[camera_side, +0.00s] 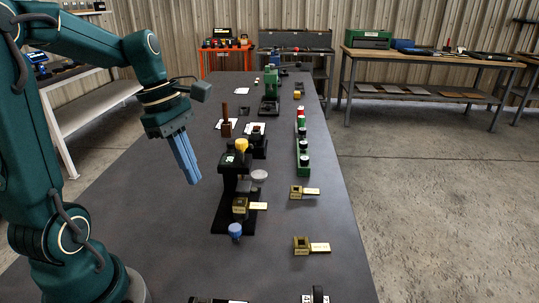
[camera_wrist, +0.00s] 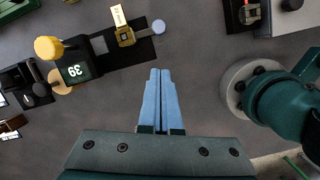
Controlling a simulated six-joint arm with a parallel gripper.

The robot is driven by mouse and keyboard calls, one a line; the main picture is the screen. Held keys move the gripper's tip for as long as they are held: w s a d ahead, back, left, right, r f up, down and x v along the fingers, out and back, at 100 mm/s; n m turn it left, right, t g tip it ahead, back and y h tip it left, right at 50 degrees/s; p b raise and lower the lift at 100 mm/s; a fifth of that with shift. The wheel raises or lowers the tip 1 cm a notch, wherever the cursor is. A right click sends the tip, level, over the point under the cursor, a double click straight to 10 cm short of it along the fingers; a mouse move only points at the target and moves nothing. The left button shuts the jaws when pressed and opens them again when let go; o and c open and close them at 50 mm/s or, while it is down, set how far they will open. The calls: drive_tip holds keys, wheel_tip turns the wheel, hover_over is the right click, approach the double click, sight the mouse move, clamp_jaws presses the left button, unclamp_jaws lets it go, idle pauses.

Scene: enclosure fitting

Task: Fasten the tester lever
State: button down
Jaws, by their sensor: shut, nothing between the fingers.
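The tester (camera_side: 228,185) is a black stand on a dark base, with a yellow knob on top; it also shows in the wrist view (camera_wrist: 75,70) with a display reading 39. A brass block with a tag (camera_side: 240,208) sits in the tester beside that bar. My gripper (camera_side: 192,180) is shut and empty, above the table to the left of the tester; its blue fingers (camera_wrist: 155,73) point down, apart from the knob.
Two more tagged brass blocks (camera_side: 297,192) (camera_side: 302,245) lie on the right side of the table. A green strip with several buttons (camera_side: 302,150) stands behind them. Dark devices (camera_wrist: 247,14) lie at the wrist view's top right. The table (camera_side: 150,220) left of the tester is clear.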

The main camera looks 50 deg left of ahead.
sight(238, 220)
drive_tip(key=shift+s+a+f+n, duration=0.15)
drive_tip(key=shift+a+f+n, duration=0.15)
drive_tip(key=shift+a, duration=0.3)
drive_tip(key=shift+s+a+f+n, duration=0.15)
drive_tip(key=shift+a+f+n, duration=0.15)
drive_tip(key=shift+a, duration=0.25)
drive_tip(key=x, duration=1)
drive_tip(key=shift+s+d+r, duration=0.1)
drive_tip(key=shift+s+d, duration=0.1)
drive_tip(key=shift+d, duration=0.1)
drive_tip(key=shift+w+d, duration=0.4)
drive_tip(key=shift+d, duration=0.2)
drive_tip(key=shift+w+d, duration=0.4)
drive_tip(key=shift+d, duration=0.2)
drive_tip(key=shift+w+d, duration=0.3)
drive_tip(key=shift+d, duration=0.2)
